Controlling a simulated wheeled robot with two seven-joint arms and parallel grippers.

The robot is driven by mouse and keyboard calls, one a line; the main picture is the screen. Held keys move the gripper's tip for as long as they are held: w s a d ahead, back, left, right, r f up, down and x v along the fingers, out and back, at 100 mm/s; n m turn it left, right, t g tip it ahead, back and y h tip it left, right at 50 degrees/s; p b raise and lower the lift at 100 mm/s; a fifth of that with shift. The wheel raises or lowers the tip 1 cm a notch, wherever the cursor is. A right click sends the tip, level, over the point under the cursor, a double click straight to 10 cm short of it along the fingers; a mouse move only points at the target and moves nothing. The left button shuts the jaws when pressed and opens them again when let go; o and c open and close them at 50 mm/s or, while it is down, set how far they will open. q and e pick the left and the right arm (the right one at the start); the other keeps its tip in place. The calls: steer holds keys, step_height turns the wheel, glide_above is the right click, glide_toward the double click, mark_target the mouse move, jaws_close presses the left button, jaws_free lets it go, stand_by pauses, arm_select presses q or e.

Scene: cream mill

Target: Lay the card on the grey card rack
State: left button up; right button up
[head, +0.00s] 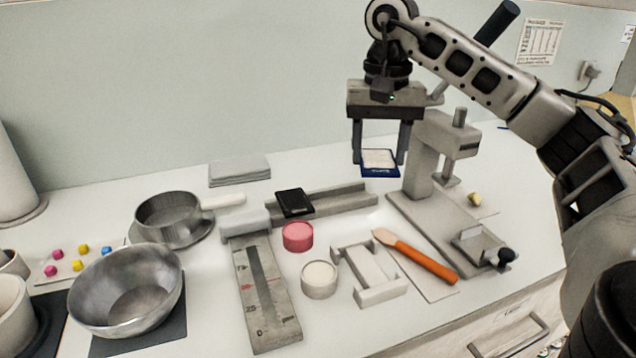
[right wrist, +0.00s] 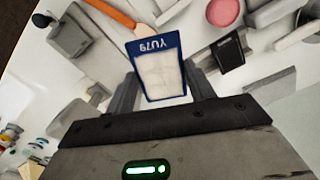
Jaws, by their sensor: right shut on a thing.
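The card (head: 380,170), white with a dark blue border and lettering, hangs between the fingers of my right gripper (head: 380,157). The gripper is shut on it, above the back of the counter beside the grey press. In the right wrist view the card (right wrist: 161,72) shows flat between the two fingers, its lettering upside down. A light grey H-shaped frame (head: 366,273) stands near the counter front, below and apart from the card; it looks like a rack, but I cannot tell surely whether it is the card rack. My left gripper is not in view.
The grey press (head: 425,160) stands close right of my gripper. A long grey rail (head: 340,200) with a black block (head: 294,203) lies to the left. An orange-handled spatula (head: 425,258), pink round pot (head: 298,237) and white pot (head: 319,279) surround the H-shaped frame.

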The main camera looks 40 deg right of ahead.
steer(key=w+f, duration=0.2)
steer(key=w, duration=0.1)
steer(key=w+f, duration=0.3)
steer(key=w, duration=0.1)
steer(key=w+d+f+p, duration=0.1)
steer(key=w+f, duration=0.2)
steer(key=shift+w+d, duration=0.1)
steer(key=shift+w, duration=0.25)
steer(key=shift+w+f, duration=0.35)
steer(key=shift+f, duration=0.1)
step_height(320, 180, down, 3)
steer(key=shift+f+p, duration=0.1)
steer(key=shift+p, duration=0.25)
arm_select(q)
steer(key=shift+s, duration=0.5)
arm_select(e)
steer(key=shift+f, duration=0.15)
steer(key=o, duration=1)
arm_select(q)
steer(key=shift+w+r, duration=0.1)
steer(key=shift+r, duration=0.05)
